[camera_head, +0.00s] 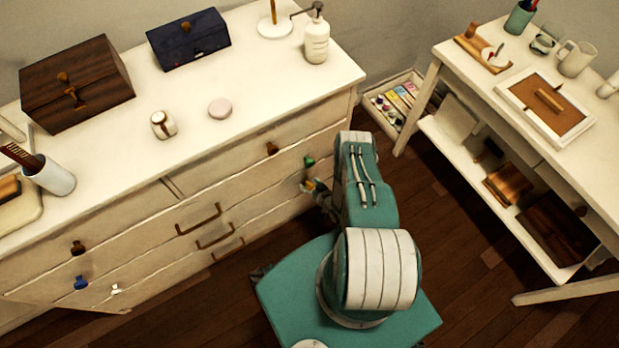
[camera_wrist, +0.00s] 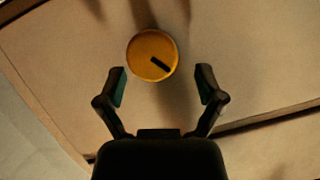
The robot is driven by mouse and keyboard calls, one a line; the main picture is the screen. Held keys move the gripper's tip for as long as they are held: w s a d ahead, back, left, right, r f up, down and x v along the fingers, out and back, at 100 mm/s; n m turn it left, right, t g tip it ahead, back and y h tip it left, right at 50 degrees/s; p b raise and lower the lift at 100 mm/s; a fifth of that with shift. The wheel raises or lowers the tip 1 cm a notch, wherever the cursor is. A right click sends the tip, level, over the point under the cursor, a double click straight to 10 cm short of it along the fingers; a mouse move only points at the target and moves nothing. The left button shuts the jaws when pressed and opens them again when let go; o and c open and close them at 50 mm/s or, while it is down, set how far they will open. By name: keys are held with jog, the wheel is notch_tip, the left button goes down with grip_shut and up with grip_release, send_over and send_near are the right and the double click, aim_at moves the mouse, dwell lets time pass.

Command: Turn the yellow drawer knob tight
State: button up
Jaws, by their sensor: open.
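The yellow knob (camera_wrist: 150,50) shows in the wrist view as a round disc on the pale drawer front (camera_wrist: 235,80), with a short dark mark slanting from its middle to the lower right. My gripper (camera_wrist: 161,85) is open, its two fingers spread to the left and right just below the knob in that view. The fingers do not appear to touch the knob. In the head view the yellow knob (camera_head: 310,185) is a small patch on the right end of the dresser, and my arm hides most of my gripper there.
A green knob (camera_head: 309,161) and a brown knob (camera_head: 272,148) are near the yellow one on the dresser. Blue (camera_head: 81,282) and white (camera_head: 115,288) knobs are at the left end. A side table (camera_head: 460,75) stands at the right, with wooden floor (camera_head: 440,215) between.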

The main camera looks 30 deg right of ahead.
aim_at(306, 172)
notch_tip(306, 172, up, 8)
jog(key=shift+f, duration=0.1)
dwell(0.5)
